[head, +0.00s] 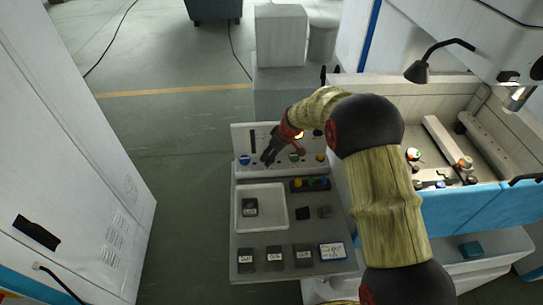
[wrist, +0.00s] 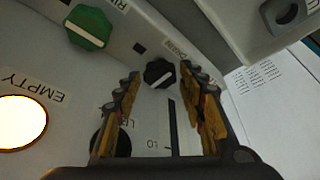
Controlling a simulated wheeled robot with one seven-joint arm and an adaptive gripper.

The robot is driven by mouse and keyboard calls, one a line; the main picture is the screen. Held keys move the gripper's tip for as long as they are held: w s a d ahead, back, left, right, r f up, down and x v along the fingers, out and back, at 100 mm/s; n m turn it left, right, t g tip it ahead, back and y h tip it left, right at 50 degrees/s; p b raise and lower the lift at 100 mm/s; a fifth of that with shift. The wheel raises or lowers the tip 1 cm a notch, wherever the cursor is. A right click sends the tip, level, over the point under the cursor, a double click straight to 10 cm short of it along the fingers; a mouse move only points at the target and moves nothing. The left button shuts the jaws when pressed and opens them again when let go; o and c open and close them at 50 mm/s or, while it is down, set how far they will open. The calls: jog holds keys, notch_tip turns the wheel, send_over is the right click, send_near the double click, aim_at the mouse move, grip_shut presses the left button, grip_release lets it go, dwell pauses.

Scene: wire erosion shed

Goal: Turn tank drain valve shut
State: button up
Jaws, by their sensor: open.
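A black knob (wrist: 158,73) sits on the pale control panel in the wrist view, beside a small label (wrist: 174,48) that seems to read DRAIN. My gripper (wrist: 160,79) is open, its two fingers on either side of the knob in the picture. I cannot tell whether they touch it. In the head view my gripper (head: 268,156) is at the upright panel (head: 240,138), and it hides the black knob there.
A green knob (wrist: 90,27) and a lit EMPTY lamp (wrist: 20,122) are left of my fingers in the wrist view. A blue knob (head: 244,159) is left of my gripper. Below are a white tray (head: 237,208) and several dark blocks on a grey bench (head: 246,242).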

jog(key=shift+f, duration=0.25)
jog(key=shift+c, duration=0.5)
jog(key=c, duration=0.8)
